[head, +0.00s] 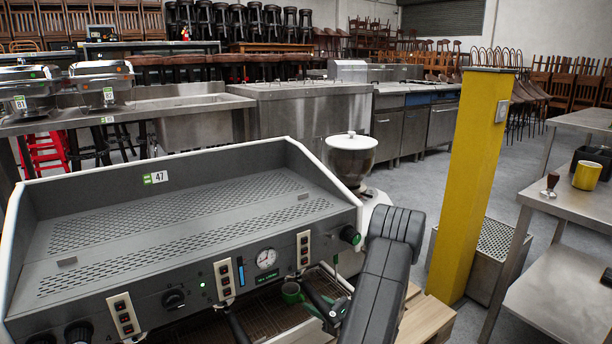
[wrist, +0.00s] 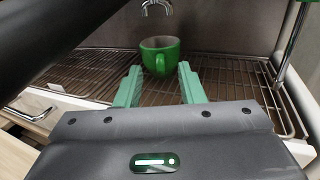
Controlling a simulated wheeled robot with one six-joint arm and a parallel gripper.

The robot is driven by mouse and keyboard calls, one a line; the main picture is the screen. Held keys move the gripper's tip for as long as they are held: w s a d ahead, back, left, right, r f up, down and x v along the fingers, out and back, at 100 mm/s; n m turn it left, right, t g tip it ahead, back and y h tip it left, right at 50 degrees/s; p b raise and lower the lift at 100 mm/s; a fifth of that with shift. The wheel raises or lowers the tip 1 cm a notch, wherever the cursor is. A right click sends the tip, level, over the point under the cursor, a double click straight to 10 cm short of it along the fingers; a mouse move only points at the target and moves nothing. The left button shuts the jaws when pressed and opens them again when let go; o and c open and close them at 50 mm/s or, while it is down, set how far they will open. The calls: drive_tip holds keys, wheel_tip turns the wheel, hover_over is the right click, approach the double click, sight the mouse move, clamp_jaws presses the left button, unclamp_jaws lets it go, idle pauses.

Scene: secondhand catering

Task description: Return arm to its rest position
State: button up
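My gripper (wrist: 160,68) shows in the wrist view with its two green fingers apart and nothing held between them. A green cup (wrist: 160,48) stands upright on the wire drip grate (wrist: 225,80), just beyond the fingertips and below a metal spout (wrist: 157,6). My dark arm (head: 385,275) reaches down at the machine's right front and hides part of that area. The fingers are mostly hidden in the head view.
A grinder (head: 351,160) stands behind my arm. A yellow post (head: 470,185) rises to the right. A steel table (head: 590,205) at far right holds a yellow mug (head: 587,176) and a tamper (head: 550,186). Open grey floor (head: 405,185) shows between grinder and post.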

sight(301, 295)
drive_tip(key=x, duration=0.3)
drive_tip(key=shift+w+a+r, duration=0.2)
drive_tip(key=shift+a+r, duration=0.05)
drive_tip(key=shift+r, duration=0.05)
drive_tip(key=shift+s+d, duration=0.4)
drive_tip(key=shift+s, duration=0.25)
drive_tip(key=shift+f, duration=0.1)
